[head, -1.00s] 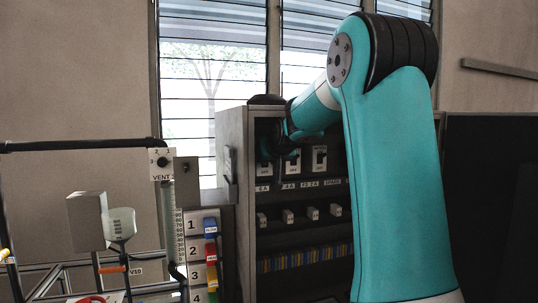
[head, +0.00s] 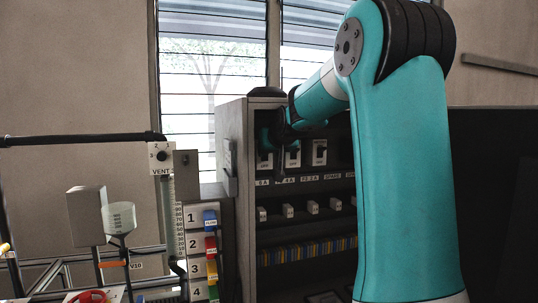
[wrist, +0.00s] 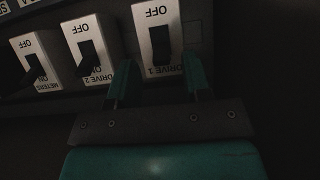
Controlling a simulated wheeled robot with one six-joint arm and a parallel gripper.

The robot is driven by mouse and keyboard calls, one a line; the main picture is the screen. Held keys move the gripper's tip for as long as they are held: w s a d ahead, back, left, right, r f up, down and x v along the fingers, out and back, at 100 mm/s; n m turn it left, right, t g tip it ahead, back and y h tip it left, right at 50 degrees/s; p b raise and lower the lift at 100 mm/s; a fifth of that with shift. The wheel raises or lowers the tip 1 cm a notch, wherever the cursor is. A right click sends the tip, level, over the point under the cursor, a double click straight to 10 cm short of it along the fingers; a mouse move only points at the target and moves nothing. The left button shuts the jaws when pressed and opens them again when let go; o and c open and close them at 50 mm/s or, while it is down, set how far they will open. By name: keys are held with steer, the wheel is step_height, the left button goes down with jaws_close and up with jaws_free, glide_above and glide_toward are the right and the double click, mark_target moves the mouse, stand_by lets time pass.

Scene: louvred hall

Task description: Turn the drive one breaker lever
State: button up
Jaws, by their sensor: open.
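The drive one breaker (wrist: 149,17) is a white plate with a dark lever (wrist: 161,46), at the right of the row in the upside-down wrist view. Its OFF word shows plainly; whether the lever is fully at one end I cannot tell. My gripper (wrist: 159,66) is open, with one teal finger on each side of the plate's lower end, near the DRIVE 1 label. The fingers appear apart from the lever; contact is not clear. In the head view my gripper (head: 277,148) is at the cabinet's upper left, partly hiding the leftmost breaker (head: 264,161).
The drive two (wrist: 80,31) and meters (wrist: 30,46) breakers stand close beside it. The open grey cabinet (head: 232,120) has a side wall close to my gripper. Lower shelves hold small white switches (head: 288,210). A numbered panel (head: 194,244) and a vent sign (head: 160,158) stand left.

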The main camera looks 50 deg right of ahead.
steer(key=b+v, duration=0.2)
steer(key=v, duration=0.4)
steer(key=shift+f, duration=0.1)
stand_by(0.4)
